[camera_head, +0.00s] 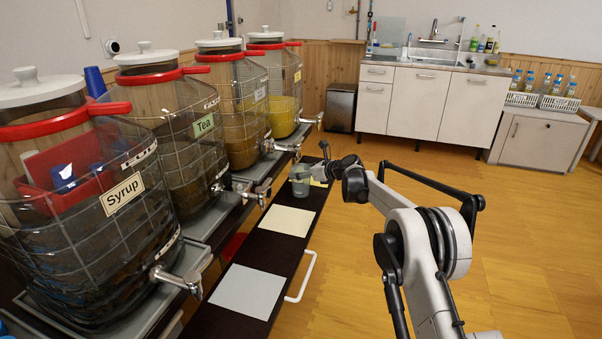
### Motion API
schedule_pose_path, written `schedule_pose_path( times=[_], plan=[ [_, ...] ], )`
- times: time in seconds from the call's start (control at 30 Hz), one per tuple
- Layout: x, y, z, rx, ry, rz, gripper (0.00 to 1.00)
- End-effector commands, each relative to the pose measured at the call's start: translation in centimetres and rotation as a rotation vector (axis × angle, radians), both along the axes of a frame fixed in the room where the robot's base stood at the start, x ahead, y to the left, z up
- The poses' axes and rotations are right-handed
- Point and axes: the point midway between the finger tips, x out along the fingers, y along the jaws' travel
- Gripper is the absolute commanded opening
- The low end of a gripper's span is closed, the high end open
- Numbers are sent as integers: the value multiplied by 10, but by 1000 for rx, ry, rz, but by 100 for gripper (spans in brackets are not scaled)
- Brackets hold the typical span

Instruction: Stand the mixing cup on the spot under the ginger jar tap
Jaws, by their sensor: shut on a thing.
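My gripper (318,168) is at the far part of the dark shelf (243,250), shut on a small translucent grey-green cup (300,186), which looks upright. I cannot tell whether the cup's base touches the shelf. A yellowish spot (320,183) shows partly behind the cup and gripper. Of the jars, the nearest reads Syrup (95,215) and the second reads Tea (180,140). The third jar (245,120) and the far jar with yellow content (283,100) have labels too small to read, so I cannot tell which is ginger. Their taps point over the shelf.
A cream spot (287,220) and a grey spot (248,291) lie bare on the near shelf. A white handle (303,280) sticks out at its right edge. A bin (341,108), a sink cabinet (420,100) and bottle baskets (558,103) stand at the back. The floor right is clear.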

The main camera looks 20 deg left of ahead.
Motion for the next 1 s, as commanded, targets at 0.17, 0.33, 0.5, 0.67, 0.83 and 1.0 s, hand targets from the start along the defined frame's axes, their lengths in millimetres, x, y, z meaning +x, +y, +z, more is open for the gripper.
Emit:
schedule_pose_path(
  times=[0.17, 0.33, 0.5, 0.67, 0.83, 1.0],
  plan=[
    [0, 0, -1, 0, 0, 0, 38],
    [0, 0, 0, 0, 0, 0, 38],
    [0, 0, -1, 0, 0, 0, 38],
    [0, 0, -2, 0, 0, 0, 38],
    [0, 0, -4, 0, 0, 0, 38],
    [0, 0, -6, 0, 0, 0, 38]
  ],
)
